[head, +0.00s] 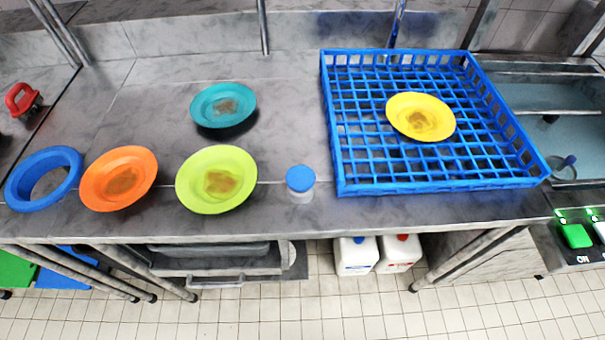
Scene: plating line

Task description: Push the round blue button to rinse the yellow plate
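The yellow plate (421,116) lies in the blue dish rack (436,188) on the right of the steel counter. It has a brown stain in its middle. A round blue button (301,178) on a pale, short cylindrical base stands near the counter's front edge, left of the rack and apart from it. My gripper is not in view.
A teal plate (209,95), an orange plate (96,183) and a lime-green plate (190,190), all stained, sit left of the button. A blue ring (15,189) lies at far left. A green ON switch (575,236) and sink (560,97) are at right.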

